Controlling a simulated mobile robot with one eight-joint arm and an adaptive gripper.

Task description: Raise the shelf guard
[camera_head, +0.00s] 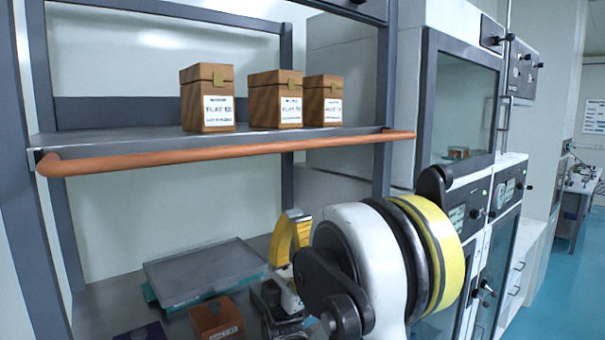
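The shelf guard (225,153) is a long orange-brown bar across the front of the upper shelf (150,140). It lies low, about level with the shelf's front edge, and its ends bend back toward the side posts. Three wooden boxes with white labels stand on the shelf behind it: a left box (207,85), a middle box (275,90) and a right box (323,92). My arm, white with a yellow ring and black joints, fills the lower middle, below and in front of the guard's right part, apart from it in the picture. I cannot make out my gripper's fingertips.
Below the shelf are a grey flat plate (205,272), an orange-brown box (216,318) and a yellow-and-white device (289,238). Grey posts (386,95) frame the shelf. A glass-fronted cabinet (462,105) stands at right. The blue floor (560,290) is open at far right.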

